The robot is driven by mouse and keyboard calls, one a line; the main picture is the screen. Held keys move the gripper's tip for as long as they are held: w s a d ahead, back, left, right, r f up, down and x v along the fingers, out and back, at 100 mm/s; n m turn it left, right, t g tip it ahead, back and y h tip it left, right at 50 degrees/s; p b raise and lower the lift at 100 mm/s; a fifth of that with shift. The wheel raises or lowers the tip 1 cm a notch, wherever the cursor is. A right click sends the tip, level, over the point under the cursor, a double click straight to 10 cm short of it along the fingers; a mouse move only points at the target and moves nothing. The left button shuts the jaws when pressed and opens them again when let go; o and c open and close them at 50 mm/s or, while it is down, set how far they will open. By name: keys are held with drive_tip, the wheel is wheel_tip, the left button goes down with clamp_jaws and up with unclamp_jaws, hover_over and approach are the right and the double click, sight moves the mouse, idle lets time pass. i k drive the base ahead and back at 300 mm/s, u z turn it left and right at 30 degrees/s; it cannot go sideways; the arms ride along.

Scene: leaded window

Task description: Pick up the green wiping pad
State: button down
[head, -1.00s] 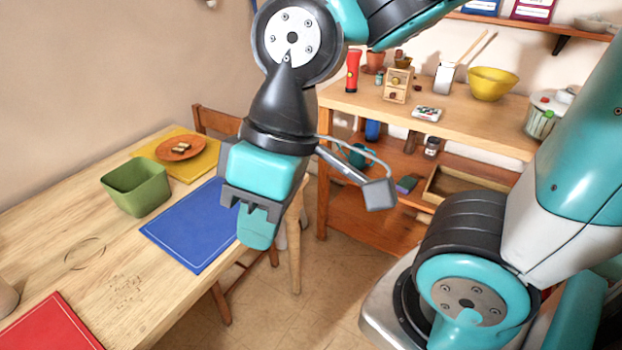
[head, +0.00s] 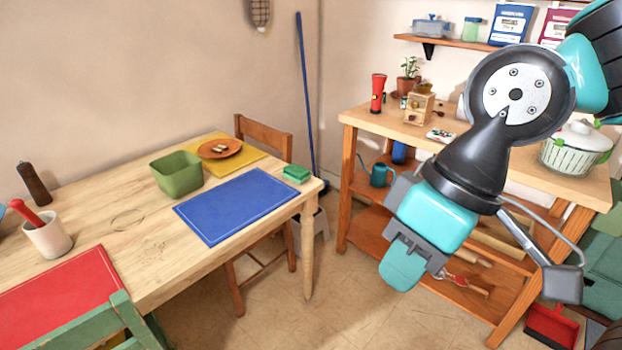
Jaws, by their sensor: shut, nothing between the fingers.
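The green wiping pad (head: 296,173) lies on the wooden table (head: 150,262) at its right end, just beyond the upper right corner of the blue placemat (head: 237,205). It is a small block with a darker green top. My gripper (head: 402,272) hangs in the air to the right of the table, in front of the shelf unit. It points downward, is shut and holds nothing. It is well apart from the pad, to its right and lower in the picture.
A green bin (head: 177,176) and an orange plate (head: 219,149) on a yellow placemat stand left of the pad. A wooden chair (head: 264,138) is behind the table. The wooden shelf unit (head: 346,185) stands at right. Floor shows between table and shelf.

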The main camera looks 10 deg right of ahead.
sight(293, 172)
drive_tip(key=u, duration=0.5)
drive_tip(key=i, duration=1.55)
drive_tip(key=z, duration=0.8)
drive_tip(key=k, duration=0.55)
drive_tip(key=z, duration=0.55)
drive_tip(key=i, duration=0.85)
drive_tip(key=u, duration=1.85)
